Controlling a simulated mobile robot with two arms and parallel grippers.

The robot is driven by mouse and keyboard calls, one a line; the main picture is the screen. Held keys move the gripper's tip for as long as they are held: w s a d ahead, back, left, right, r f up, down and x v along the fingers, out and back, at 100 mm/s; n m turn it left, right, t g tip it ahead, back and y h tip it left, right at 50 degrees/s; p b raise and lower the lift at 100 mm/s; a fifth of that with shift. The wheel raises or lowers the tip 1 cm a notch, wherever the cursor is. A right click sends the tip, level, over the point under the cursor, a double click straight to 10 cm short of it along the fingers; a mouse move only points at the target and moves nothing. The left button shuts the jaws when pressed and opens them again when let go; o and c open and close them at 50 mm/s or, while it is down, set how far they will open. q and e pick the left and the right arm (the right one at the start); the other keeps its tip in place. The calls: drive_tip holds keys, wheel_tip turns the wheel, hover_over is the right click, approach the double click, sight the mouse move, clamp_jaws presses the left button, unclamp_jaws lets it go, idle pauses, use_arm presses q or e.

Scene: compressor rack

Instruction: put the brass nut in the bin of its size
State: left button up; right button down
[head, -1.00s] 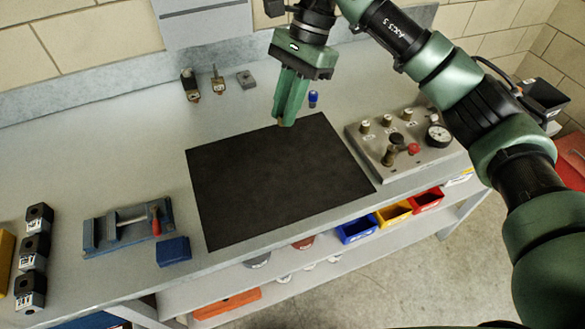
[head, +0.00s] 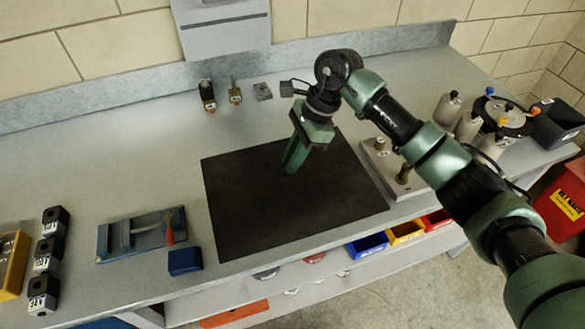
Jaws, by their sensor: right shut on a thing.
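My right gripper (head: 290,171) points down over the black mat (head: 250,225), with its green fingers closed together. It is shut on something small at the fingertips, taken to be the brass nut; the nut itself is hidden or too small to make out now. Three bins hang below the bench's front edge: a blue bin (head: 368,246), a yellow bin (head: 406,234) and a red bin (head: 437,220). Their labels cannot be read. They are in front of and to the right of the gripper. My left gripper is not in view.
A blue vise-like fixture (head: 140,236) and a blue block (head: 185,261) lie left of the mat. Several black blocks (head: 50,252) stand further left. A grey valve panel (head: 378,160) is right of the mat, partly behind my arm. Small fittings (head: 208,95) stand at the back.

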sight(287, 183)
wheel_tip(287, 183, down, 4)
drive_tip(key=shift+f+p, duration=0.25)
drive_tip(key=shift+p, duration=0.2)
drive_tip(key=shift+f+b, duration=0.3)
drive_tip(key=shift+f, duration=0.15)
drive_tip(key=c, duration=1.4)
unclamp_jaws()
drive_tip(key=shift+r, duration=0.1)
drive_tip(key=shift+o, duration=0.2)
drive_tip(key=shift+r, duration=0.1)
